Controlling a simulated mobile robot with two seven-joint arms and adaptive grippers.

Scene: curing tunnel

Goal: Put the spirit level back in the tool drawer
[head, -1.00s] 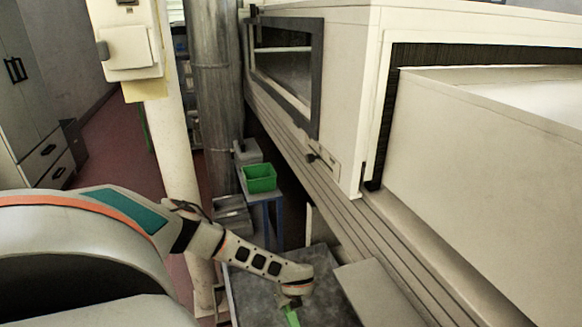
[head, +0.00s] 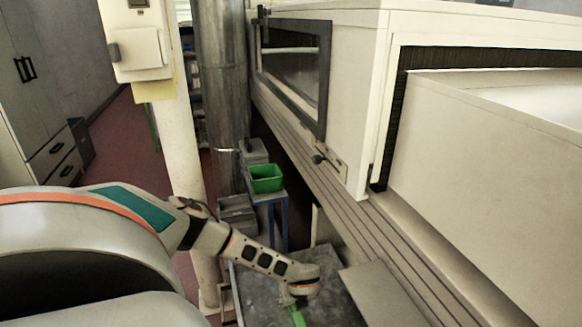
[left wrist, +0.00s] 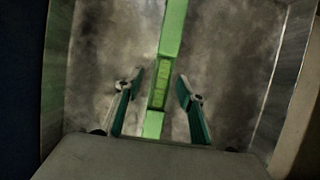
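The green spirit level (left wrist: 160,85) runs lengthwise through the middle of the left wrist view, over a grey metal surface with raised sides (left wrist: 285,85). One green end (head: 297,317) shows under my left gripper at the bottom of the head view. My left gripper (left wrist: 160,76) is open, with one finger on each side of the level and visible gaps between. The grey surface also shows in the head view (head: 335,300). I cannot tell whether it belongs to the tool drawer. My right gripper is not in view.
A green bin (head: 265,178) sits on a blue-legged stand behind my left arm. A pale post (head: 180,170) and a metal column (head: 222,90) stand nearby. The tunnel housing (head: 350,100) fills the right. A cabinet with drawers (head: 52,155) stands far left.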

